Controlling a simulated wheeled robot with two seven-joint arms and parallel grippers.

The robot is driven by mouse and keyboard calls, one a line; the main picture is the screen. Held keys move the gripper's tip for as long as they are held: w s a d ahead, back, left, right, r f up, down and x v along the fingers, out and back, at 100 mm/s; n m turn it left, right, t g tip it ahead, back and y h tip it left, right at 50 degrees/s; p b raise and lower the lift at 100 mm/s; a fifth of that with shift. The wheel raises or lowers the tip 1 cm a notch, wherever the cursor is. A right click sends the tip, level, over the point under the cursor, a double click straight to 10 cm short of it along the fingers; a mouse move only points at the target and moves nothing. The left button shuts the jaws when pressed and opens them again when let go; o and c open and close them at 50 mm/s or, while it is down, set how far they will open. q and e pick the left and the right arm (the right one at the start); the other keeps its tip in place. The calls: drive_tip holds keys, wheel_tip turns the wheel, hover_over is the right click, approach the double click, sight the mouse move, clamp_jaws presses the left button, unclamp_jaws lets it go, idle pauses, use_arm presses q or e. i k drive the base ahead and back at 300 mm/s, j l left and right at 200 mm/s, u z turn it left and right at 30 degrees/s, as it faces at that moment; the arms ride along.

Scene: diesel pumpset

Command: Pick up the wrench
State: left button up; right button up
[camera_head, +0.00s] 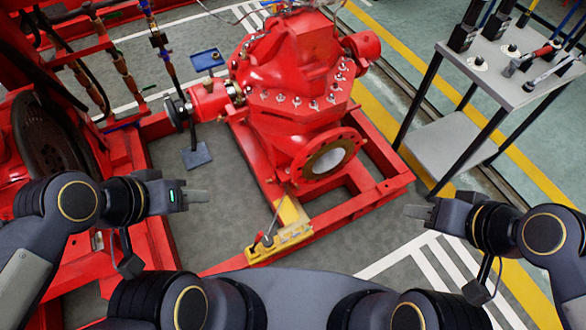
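On the grey-topped table at the right lie tools that look like wrenches. One has a red handle and a dark head (540,53). A second, slimmer dark-and-metal tool (545,74) lies closer to the table's near edge. I cannot tell for sure which is the wrench. My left gripper (198,199) is over the floor at the left of the red pump, far from the table. My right gripper (418,212) is in the air right of the pump's frame, below and left of the table. Both grippers look empty; their finger gap cannot be made out.
The table (486,78) has dark legs and a lower shelf (450,146); several upright dark sockets stand on its top. A red pump (296,75) on a red frame fills the middle. A yellow block (280,242) sits on the frame's near beam. Striped floor is free at the lower right.

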sight(573, 56)
drive_tip(key=j, duration=0.3)
drive_tip(key=z, duration=1.55)
drive_tip(key=i+l+u, duration=0.1)
drive_tip(key=i+l, duration=0.35)
drive_tip(key=i, duration=0.4)
drive_tip(key=i+l+u, duration=0.1)
drive_tip(key=i+l, duration=0.4)
drive_tip(key=i, duration=0.3)
drive_tip(key=i+l, duration=0.6)
drive_tip(key=i, duration=0.2)
drive_tip(key=i+l+u, duration=0.15)
drive_tip(key=i+l, duration=0.4)
drive_tip(key=i, duration=0.25)
